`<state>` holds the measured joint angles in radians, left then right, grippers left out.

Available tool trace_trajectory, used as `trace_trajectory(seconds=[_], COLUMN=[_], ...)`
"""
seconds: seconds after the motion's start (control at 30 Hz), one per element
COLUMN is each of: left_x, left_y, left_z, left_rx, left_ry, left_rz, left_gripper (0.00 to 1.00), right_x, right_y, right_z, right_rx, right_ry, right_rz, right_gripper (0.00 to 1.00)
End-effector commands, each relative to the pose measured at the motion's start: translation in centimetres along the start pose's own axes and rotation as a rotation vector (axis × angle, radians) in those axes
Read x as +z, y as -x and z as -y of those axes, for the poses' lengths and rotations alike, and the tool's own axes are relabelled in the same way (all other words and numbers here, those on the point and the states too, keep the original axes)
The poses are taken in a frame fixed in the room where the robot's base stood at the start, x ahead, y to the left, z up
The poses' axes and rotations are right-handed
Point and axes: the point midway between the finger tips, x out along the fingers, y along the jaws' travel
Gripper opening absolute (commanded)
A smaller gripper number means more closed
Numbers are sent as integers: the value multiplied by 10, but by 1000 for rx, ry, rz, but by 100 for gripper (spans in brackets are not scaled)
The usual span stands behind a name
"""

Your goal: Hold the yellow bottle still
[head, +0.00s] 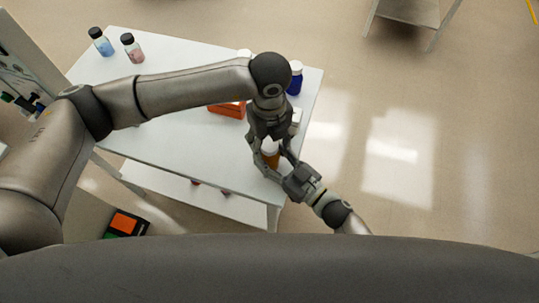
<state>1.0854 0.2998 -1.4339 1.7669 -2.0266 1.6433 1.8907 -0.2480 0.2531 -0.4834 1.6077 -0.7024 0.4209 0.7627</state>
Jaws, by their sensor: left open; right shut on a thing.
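The yellow bottle (271,158), amber-looking with a white cap, stands near the right front edge of the white table (180,125). My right gripper (273,165) reaches in from the lower right and is shut on the bottle's body. My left gripper (267,142) points down from above, open, with its fingers near the bottle's cap. Whether it touches the cap cannot be told. The grippers hide much of the bottle.
A dark blue bottle (295,79) stands at the table's back right. An orange container (227,109) lies mid-table, partly under my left arm. A light blue bottle (101,43) and a pink bottle (132,49) stand at the far left. The table's front left is clear.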

Motion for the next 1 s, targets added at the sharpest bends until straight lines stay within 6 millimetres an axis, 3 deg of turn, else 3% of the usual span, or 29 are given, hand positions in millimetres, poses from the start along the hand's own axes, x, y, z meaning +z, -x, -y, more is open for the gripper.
trace_trajectory(seconds=[0.4, 0.77, 1.0], left_x=[0, 0, 0], left_y=[-7, -7, -7], left_z=[0, 0, 0], left_rx=[-2, -2, 0], left_ry=[-1, -1, -135], left_rz=[1, 1, 1], left_gripper=[54, 7, 7], right_x=[0, 0, 0], right_y=[0, 0, 0], right_z=[0, 0, 0], right_rx=[0, 0, 0], right_ry=[0, 0, 0], right_rz=[0, 0, 0], right_gripper=[0, 0, 0])
